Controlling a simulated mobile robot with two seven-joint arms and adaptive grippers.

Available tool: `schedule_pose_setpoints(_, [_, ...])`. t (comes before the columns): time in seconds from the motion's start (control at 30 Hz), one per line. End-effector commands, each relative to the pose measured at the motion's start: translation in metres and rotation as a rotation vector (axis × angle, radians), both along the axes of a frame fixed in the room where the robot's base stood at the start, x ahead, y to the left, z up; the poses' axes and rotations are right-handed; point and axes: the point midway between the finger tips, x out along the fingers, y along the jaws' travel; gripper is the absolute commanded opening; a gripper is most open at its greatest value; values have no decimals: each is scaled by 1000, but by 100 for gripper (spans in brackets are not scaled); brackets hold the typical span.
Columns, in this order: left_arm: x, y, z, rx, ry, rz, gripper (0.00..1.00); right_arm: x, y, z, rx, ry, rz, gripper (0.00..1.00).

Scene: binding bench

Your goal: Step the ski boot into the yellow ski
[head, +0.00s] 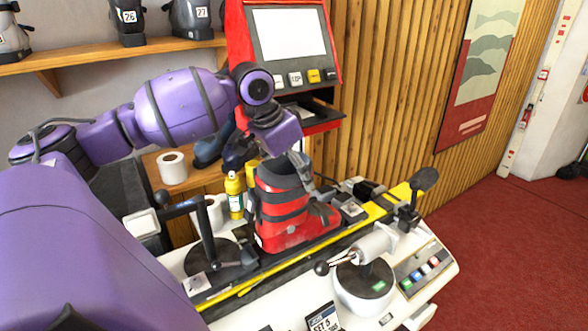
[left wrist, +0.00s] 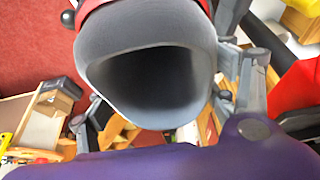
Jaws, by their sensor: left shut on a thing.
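The red ski boot (head: 282,222) with dark straps and a dark grey cuff stands upright over the middle of the yellow ski (head: 232,290). Its toe points right along the ski. My left gripper (head: 283,180) comes down from above and is shut on the boot's upper cuff. In the left wrist view the boot's grey cuff (left wrist: 150,32) and dark opening fill the middle, with my finger parts on both sides. The boot hides part of the ski and whatever is under its sole, so I cannot tell whether it touches.
The white bench carries a black lever clamp (head: 205,240), a silver cylinder device (head: 372,248), coloured buttons (head: 425,270) and a "SET 5" card (head: 323,318). A yellow bottle (head: 234,196) stands close behind the boot. A red kiosk (head: 285,50) and a paper roll (head: 172,168) are farther back.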

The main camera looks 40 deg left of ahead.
Motion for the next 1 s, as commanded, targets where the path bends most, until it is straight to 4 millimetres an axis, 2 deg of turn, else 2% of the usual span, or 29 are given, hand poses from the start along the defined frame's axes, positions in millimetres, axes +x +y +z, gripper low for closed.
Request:
schedule_pose_setpoints(0.4, [1,0,0,0,-6,-1,36,0,0,1,0,-1,0,40])
schedule_pose_setpoints(0.43, [1,0,0,0,-6,-1,80,1,0,1,0,-1,0,40])
schedule_pose_setpoints(0.57, [1,0,0,-1,-5,0,97,1,0,1,0,-2,0,40])
schedule_pose_setpoints(0.6, [1,0,-1,0,-4,0,99,1,0,1,0,-2,0,40])
schedule_pose_setpoints(1.0, [-1,0,-4,0,4,1,100,1,0,2,0,-3,0,40])
